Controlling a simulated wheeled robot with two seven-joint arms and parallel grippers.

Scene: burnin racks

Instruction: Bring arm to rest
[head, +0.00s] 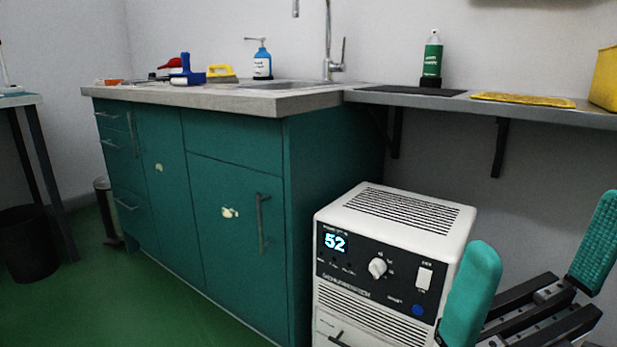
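My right gripper (535,265) is at the lower right of the head view. Its two teal-padded fingers are spread wide apart with nothing between them. The near finger overlaps the right edge of a white dehumidifier-like unit (405,212) in the picture; I cannot tell whether they touch. The unit's dark front panel reads 52 and has a knob, a white switch and a blue button. My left gripper is not in view.
A teal cabinet (235,215) with a grey countertop (200,97) stands left of the unit. A wall shelf (520,110) with a spray can (433,55) and yellow cloth (523,100) runs above the gripper. A dark bin (28,245) is at far left. Green floor (150,300) is open in front.

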